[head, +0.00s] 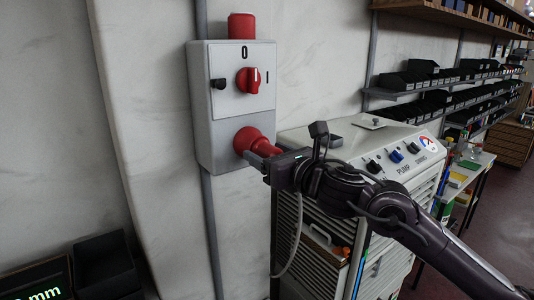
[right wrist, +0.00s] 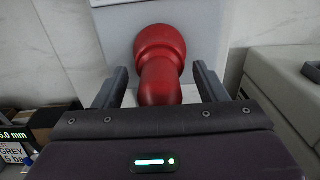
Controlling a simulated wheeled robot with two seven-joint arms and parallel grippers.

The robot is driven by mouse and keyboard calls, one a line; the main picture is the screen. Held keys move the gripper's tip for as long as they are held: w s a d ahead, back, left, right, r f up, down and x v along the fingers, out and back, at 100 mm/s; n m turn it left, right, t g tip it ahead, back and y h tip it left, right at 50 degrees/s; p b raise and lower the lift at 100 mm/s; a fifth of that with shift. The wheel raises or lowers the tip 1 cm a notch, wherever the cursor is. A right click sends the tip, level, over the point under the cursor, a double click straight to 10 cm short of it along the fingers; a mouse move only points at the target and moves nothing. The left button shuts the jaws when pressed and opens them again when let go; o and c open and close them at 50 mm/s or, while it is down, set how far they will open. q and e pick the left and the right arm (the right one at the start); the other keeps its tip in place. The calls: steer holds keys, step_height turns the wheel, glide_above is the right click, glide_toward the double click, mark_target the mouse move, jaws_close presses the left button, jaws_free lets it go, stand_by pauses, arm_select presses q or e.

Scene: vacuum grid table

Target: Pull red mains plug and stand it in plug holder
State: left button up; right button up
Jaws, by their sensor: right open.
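The red mains plug (head: 249,138) sits in the lower part of the grey switch box (head: 203,120) on the wall. In the right wrist view the plug (right wrist: 160,60) points toward me, with its wide collar against the box. My right gripper (head: 267,158) is open, with its fingers on either side of the plug's narrow body; in the right wrist view (right wrist: 161,82) gaps show on both sides. A small grey open-topped block (head: 328,141) stands on the cabinet; I cannot tell if it is the plug holder. My left gripper is not in view.
The pump cabinet (head: 300,133) stands close at the right, under my right arm. A pale cable (head: 294,250) hangs before it. Black bins (head: 106,268) are lower left.

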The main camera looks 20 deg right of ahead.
stand_by(0.6)
steer(key=c, duration=1.3)
steer(key=shift+b+v, duration=1.1)
steer(key=shift+v, duration=1.9)
